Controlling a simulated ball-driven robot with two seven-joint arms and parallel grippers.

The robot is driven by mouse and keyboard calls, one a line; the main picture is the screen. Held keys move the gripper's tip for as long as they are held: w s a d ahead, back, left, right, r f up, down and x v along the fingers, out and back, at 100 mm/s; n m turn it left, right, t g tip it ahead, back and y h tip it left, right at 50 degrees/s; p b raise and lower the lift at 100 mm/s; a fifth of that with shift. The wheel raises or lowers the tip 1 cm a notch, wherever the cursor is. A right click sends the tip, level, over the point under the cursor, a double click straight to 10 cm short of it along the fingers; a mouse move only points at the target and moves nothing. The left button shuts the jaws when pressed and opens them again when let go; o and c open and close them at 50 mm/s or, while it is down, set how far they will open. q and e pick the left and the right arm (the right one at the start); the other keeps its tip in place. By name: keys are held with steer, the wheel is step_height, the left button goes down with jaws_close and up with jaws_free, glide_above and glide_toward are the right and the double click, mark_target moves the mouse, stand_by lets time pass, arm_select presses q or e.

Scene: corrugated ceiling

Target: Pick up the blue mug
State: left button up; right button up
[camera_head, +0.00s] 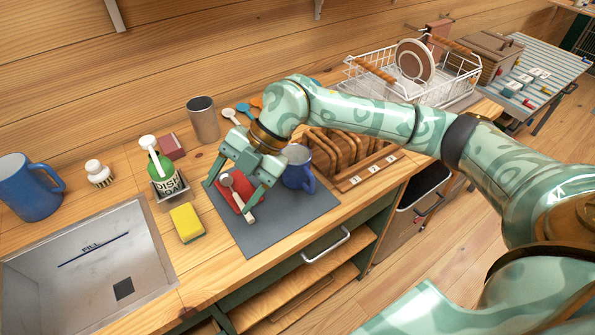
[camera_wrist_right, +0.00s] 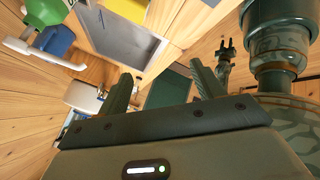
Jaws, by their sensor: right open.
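A blue mug (camera_head: 298,170) stands upright on a dark grey mat (camera_head: 290,212) in the head view, its handle toward the lower right. I cannot tell if the fingers touch either. The gripper's arm partly covers the mug. The fingers (camera_wrist_right: 163,88) are spread in the wrist view. A small dark two-pronged shape (camera_wrist_right: 226,48) there may be my left gripper.
A soap bottle (camera_head: 165,172), yellow sponge (camera_head: 187,223) and grey cup (camera_head: 203,120) are nearby. Wooden racks (camera_head: 340,150) stand close right of the blue mug. The mat's front part is clear.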

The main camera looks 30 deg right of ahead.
steer(key=w+d+m+h, duration=0.2)
steer(key=d+m+h, duration=0.15)
steer(key=d, duration=0.45)
step_height(320, 180, up, 3)
steer(key=m+h, duration=0.5)
glide_above(309, 175)
steer(key=f, duration=0.3)
steer(key=f+b, duration=0.1)
steer(key=f, duration=0.2)
steer(key=w+d+f, duration=0.1)
steer(key=f, duration=0.2)
steer(key=shift+f+b, duration=0.35)
steer(key=f, duration=0.4)
steer(key=f+b, duration=0.1)
steer(key=f, duration=0.1)
steer(key=shift+s+a, duration=0.15)
steer(key=shift+a, duration=0.1)
steer(key=c, duration=1.3)
steer(key=shift+r, duration=0.15)
